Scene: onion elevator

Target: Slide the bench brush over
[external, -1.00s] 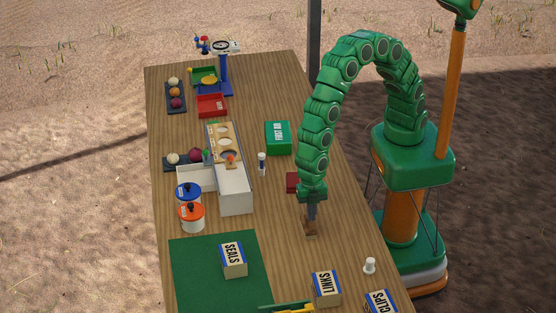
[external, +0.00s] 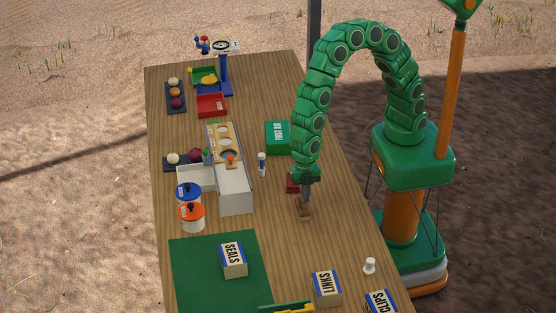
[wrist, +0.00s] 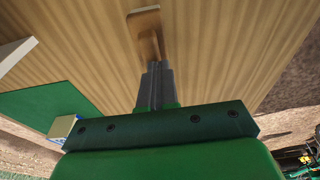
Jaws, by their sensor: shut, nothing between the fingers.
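The bench brush, a small brown wooden piece (external: 304,211), lies on the wooden bench just below my gripper. In the wrist view the brush (wrist: 143,21) shows as a tan block with a narrower part running back toward the fingertips, which hide some of it. My gripper (external: 306,201) points down with its grey fingers together and nothing between them. In the wrist view my gripper (wrist: 157,68) has its tips right beside or over the brush; whether they touch it I cannot tell.
The LINKS box (external: 326,288) and a white cup (external: 370,266) are toward the front. Bare bench lies around the brush.

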